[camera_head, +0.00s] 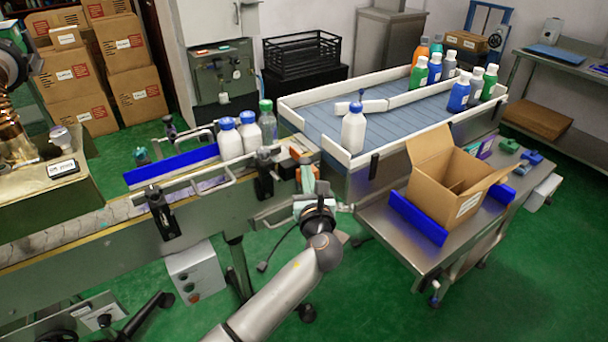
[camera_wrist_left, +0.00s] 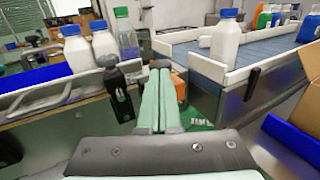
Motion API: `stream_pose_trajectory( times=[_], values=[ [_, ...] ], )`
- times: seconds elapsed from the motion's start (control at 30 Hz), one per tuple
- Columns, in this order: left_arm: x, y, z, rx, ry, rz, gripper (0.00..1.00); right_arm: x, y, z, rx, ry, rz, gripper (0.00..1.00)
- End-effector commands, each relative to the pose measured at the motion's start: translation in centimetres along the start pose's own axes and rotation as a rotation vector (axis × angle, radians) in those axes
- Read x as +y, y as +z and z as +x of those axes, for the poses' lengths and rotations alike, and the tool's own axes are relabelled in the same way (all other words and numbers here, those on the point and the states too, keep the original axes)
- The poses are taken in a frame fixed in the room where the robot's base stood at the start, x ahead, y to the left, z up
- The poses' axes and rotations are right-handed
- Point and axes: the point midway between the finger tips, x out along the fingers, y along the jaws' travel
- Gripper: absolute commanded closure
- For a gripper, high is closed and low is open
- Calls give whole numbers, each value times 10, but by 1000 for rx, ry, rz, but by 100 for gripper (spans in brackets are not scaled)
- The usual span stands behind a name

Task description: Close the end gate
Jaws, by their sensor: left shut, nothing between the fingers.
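My left gripper (camera_head: 307,178) reaches up to the right end of the conveyor (camera_head: 95,238). Its two pale green fingers (camera_wrist_left: 160,98) are together in the left wrist view, with nothing seen between them. A light grey bar (camera_head: 277,211) runs from the conveyor's end towards my gripper; it may be the end gate, but I cannot tell surely, nor whether it touches the gripper. A black clamp post (camera_head: 263,176) stands just left of the fingers and also shows in the left wrist view (camera_wrist_left: 118,90). Blue-capped white bottles (camera_head: 230,141) and a green-capped bottle (camera_head: 267,122) stand behind it.
The blue-topped table (camera_head: 330,115) with white rims stands right of the conveyor, holding a white bottle (camera_head: 353,128) and several coloured bottles. An open cardboard box (camera_head: 436,190) sits on a steel cart (camera_head: 385,228) at right. An orange block (camera_wrist_left: 178,85) is close behind my fingers.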

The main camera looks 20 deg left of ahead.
Motion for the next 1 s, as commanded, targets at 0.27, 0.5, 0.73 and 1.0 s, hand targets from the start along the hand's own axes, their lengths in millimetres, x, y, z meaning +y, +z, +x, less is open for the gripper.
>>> stream_pose_trajectory(
  times=[0.27,0.5,0.73,1.0],
  values=[
    [-1,0,-1,0,0,0,100,-1,-3,0,7,-2,-1,50],
    [2,1,4,-1,1,2,100,-1,-4,0,7,-2,-1,50],
    [25,1,52,-3,3,6,100,0,-3,-2,5,0,-1,50],
    [43,0,89,-1,1,0,100,1,1,1,0,2,-1,50]
  ],
)
